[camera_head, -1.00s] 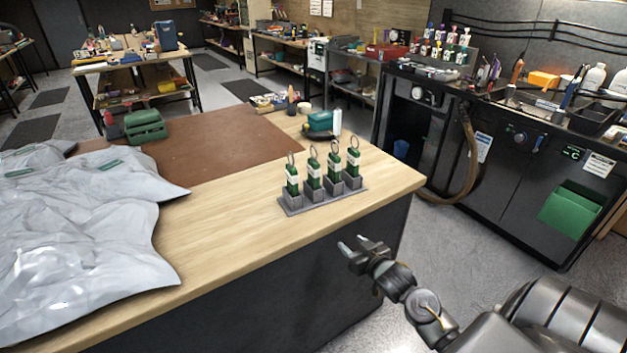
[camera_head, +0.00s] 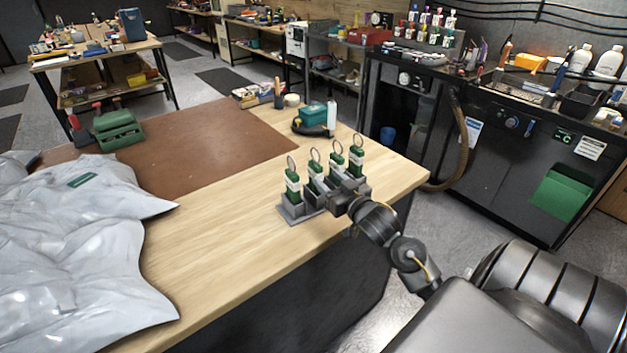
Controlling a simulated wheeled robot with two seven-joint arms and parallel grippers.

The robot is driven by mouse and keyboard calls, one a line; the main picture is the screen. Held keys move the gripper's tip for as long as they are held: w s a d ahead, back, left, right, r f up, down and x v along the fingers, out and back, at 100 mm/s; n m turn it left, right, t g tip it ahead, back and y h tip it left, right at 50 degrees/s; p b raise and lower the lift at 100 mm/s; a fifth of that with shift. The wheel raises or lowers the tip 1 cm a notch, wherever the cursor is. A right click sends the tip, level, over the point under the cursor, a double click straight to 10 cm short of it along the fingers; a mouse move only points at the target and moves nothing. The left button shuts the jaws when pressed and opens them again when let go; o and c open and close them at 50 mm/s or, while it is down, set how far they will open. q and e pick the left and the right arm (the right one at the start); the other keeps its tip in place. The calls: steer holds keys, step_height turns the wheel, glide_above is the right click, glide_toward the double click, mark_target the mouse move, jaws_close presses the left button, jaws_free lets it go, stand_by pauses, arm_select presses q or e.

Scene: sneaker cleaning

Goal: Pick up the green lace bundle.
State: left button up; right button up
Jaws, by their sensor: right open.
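Several green lace bundles with white bands and wire loops on top stand upright in a grey rack (camera_head: 292,217) near the table's right end. The front left bundle (camera_head: 292,184) shows clearly, as do the second bundle (camera_head: 315,167), the third bundle (camera_head: 337,158) and the far right bundle (camera_head: 355,161). My right gripper (camera_head: 321,189) is open at the rack's front side, its fingers pointing left toward the bundles. It hides the lower parts of the middle bundles. I cannot tell whether it touches any. My left gripper is not in view.
Grey shiny plastic bags (camera_head: 80,250) cover the left of the wooden table (camera_head: 225,225). The wood between the bags and rack is clear.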

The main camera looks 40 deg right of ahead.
mark_target(322, 173)
steer(key=w, duration=0.2)
steer(key=shift+w+d+f, duration=0.1)
steer(key=shift+w+d, duration=0.1)
steer(key=shift+w, duration=0.2)
steer(key=shift+w+f, duration=0.1)
steer(key=shift+w, duration=0.25)
steer(key=w+p, duration=0.1)
steer(key=w, duration=0.1)
steer(key=w+p, duration=0.1)
steer(key=w, duration=0.2)
steer(key=shift+d+f, duration=0.15)
steer(key=shift+f, duration=0.05)
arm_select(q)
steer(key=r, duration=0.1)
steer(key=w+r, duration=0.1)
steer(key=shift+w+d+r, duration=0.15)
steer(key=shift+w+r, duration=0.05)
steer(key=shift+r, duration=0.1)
arm_select(e)
jaws_close()
steer(key=shift+r, duration=0.1)
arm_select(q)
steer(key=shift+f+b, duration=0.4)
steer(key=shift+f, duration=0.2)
arm_select(e)
step_height(322, 173, up, 10)
steer(key=shift+f, duration=0.1)
